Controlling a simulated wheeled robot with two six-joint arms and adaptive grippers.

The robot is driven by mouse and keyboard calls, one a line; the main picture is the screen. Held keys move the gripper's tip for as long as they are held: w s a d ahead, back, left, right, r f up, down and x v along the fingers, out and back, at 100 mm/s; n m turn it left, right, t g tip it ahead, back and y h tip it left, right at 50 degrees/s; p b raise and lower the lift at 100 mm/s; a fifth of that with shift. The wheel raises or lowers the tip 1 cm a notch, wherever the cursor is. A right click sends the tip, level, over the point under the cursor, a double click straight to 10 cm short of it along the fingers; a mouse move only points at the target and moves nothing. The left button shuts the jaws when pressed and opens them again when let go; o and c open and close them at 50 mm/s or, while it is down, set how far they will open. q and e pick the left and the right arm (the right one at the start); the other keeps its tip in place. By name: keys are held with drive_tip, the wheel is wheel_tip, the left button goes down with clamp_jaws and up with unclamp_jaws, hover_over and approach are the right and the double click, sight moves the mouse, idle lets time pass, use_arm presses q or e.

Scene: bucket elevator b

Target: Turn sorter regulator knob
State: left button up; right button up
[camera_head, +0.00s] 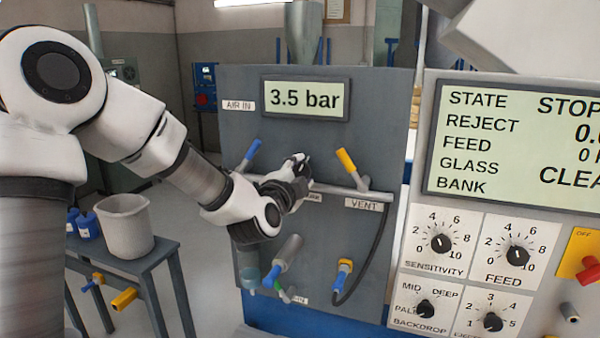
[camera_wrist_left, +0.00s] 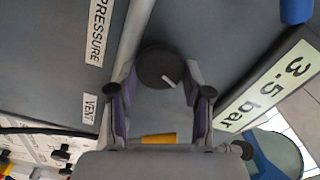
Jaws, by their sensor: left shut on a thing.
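The regulator knob is a round black knob (camera_wrist_left: 158,68) with a white pointer mark, seen in the left wrist view on the grey panel. My left gripper (camera_head: 299,167) reaches to the middle of the panel, below the display. In the left wrist view its two fingers (camera_wrist_left: 160,86) stand on either side of the knob, shut on it. In the head view the gripper hides the knob. The display (camera_head: 305,99) above reads 3.5 bar. My right gripper is not in view.
A blue-handled valve (camera_head: 248,153) and a yellow-handled valve (camera_head: 350,165) flank the gripper on a horizontal pipe. A black hose (camera_head: 376,245) hangs at right. The control panel with dials (camera_head: 440,243) stands further right. A grey beaker (camera_head: 125,226) is on a side table at left.

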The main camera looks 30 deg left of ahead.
use_arm(q)
drive_tip(key=shift+m, duration=0.5)
drive_tip(key=o, duration=1.1)
drive_tip(key=shift+w+a+f, duration=0.1)
drive_tip(key=shift+a, duration=0.05)
drive_tip(key=v, duration=0.7)
drive_tip(key=shift+s, duration=0.25)
